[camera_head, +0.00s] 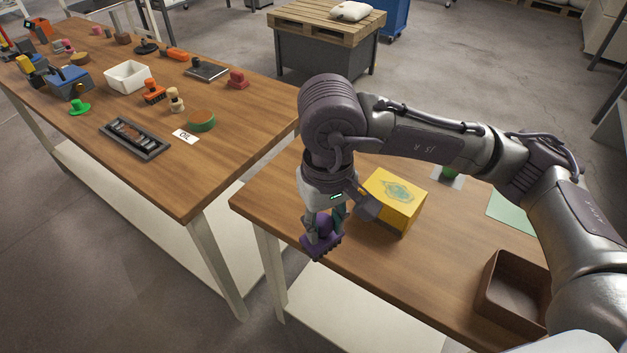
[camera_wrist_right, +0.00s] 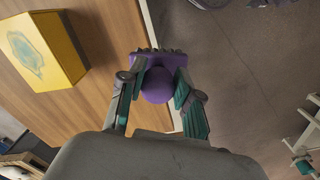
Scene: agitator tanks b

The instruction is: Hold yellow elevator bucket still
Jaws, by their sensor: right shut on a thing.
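My right gripper (camera_head: 323,228) is shut on a purple piece (camera_head: 321,245) with a round knob and a toothed edge. In the right wrist view the purple piece (camera_wrist_right: 158,80) sits between the two fingers (camera_wrist_right: 160,92), across the line of the table's edge. A yellow box-like block (camera_head: 396,203) with a teal patch on top stands on the near table, just right of the gripper. It also shows in the right wrist view (camera_wrist_right: 62,55), apart from the fingers. No clearly bucket-shaped yellow thing shows. My left gripper is not in view.
The near table (camera_head: 270,200) also holds a brown open box (camera_head: 497,285) and a pale green sheet (camera_head: 512,210). The other table (camera_head: 200,190) carries a white bin (camera_head: 128,76), a black tray (camera_head: 134,139) and several small parts. A floor gap separates the tables.

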